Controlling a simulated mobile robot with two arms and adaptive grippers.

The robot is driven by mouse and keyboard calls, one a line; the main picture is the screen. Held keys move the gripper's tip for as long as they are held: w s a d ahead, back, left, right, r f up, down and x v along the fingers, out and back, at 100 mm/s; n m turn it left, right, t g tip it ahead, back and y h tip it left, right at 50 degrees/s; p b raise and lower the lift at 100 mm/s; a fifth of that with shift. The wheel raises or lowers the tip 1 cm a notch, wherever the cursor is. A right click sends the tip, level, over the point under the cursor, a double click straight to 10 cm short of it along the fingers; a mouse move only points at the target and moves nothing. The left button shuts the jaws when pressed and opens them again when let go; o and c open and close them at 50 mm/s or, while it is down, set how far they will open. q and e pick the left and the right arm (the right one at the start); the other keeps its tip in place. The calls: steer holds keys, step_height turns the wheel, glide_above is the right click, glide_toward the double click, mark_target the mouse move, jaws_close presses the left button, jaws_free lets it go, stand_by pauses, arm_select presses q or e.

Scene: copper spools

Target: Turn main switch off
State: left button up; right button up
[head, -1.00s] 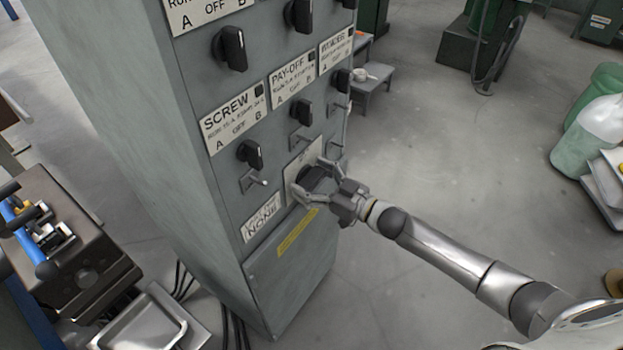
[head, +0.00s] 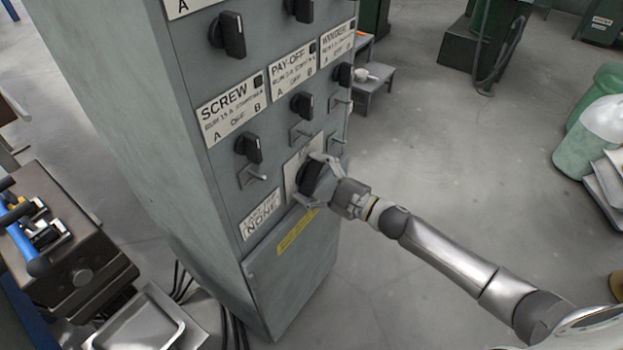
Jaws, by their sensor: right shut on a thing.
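The main switch (head: 308,178) is a black rotary knob on a pale plate, low on the front of a grey control cabinet (head: 215,215). My right gripper (head: 318,178) reaches in from the right and is shut on this knob. Its fingers hide part of the knob and most of the plate's lettering, so I cannot read the knob's setting. My left gripper is not in view.
Above are black knobs labelled SCREW (head: 249,147) and PAY-OFF (head: 302,105), with small toggle levers (head: 254,176) below them. A dark machine (head: 75,270) and metal tray (head: 140,325) stand lower left.

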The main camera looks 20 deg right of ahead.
steer(key=n+b, duration=0.1)
steer(key=n, duration=0.3)
steer(key=shift+s+a+f+n+b, duration=0.1)
steer(key=shift+f+n+b, duration=0.1)
steer(key=shift+n+b, duration=0.75)
steer(key=shift+n, duration=1.05)
steer(key=o, duration=0.9)
steer(key=shift+o, duration=0.2)
steer(key=v, duration=1.2)
